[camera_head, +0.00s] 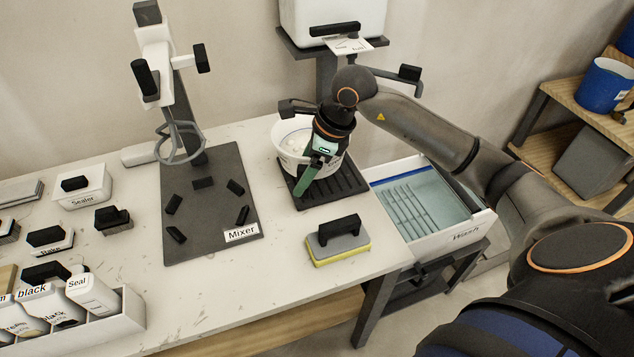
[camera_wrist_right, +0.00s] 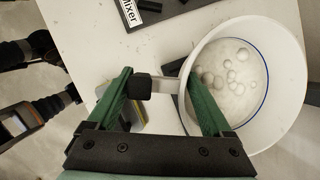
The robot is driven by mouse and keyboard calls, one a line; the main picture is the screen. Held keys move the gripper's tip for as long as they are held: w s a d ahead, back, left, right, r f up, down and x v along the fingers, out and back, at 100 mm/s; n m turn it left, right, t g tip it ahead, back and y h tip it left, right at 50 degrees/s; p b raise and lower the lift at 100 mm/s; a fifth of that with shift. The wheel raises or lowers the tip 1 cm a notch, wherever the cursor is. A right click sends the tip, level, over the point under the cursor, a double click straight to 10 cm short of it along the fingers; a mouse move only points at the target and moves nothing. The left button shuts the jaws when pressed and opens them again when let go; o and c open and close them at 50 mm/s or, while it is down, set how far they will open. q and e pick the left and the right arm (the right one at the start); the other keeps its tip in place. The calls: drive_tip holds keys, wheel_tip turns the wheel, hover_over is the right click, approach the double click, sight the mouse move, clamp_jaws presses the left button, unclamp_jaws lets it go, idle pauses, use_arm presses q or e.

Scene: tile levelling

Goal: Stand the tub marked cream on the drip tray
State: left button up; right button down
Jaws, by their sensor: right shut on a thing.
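A white tub (camera_head: 281,140) with pale, lumpy contents is at the back of the black drip tray (camera_head: 343,184). In the head view it overlaps the tray's far part, and I cannot tell whether its base touches. The tub also shows in the right wrist view (camera_wrist_right: 290,55), looking into its open top. Its marking is not visible. My right gripper (camera_head: 302,188) is at the tub's front side. In the right wrist view its green fingers (camera_wrist_right: 163,95) are on either side of the tub's black grip block (camera_wrist_right: 142,87), shut on it. My left gripper is not in view.
The mixer (camera_head: 225,180) stands left of the tray. A sponge float (camera_head: 338,240) lies in front of it. The wash basin (camera_head: 440,235) is to the right. A white container (camera_head: 335,15) stands behind.

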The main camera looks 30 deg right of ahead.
drive_tip(key=shift+w+d+f+p, duration=0.15)
drive_tip(key=shift+d+f, duration=0.45)
drive_tip(key=shift+f, duration=0.7)
drive_tip(key=shift+w+d+f+p, duration=0.1)
drive_tip(key=shift+w+d+f, duration=0.2)
drive_tip(key=shift+d+f, duration=0.65)
drive_tip(key=shift+w+d+f+p, duration=0.1)
drive_tip(key=shift+w+d+f, duration=0.15)
drive_tip(key=shift+f, duration=1.35)
unclamp_jaws()
drive_tip(key=shift+s+f, duration=0.15)
drive_tip(key=shift+s, duration=0.05)
drive_tip(key=v, duration=1.2)
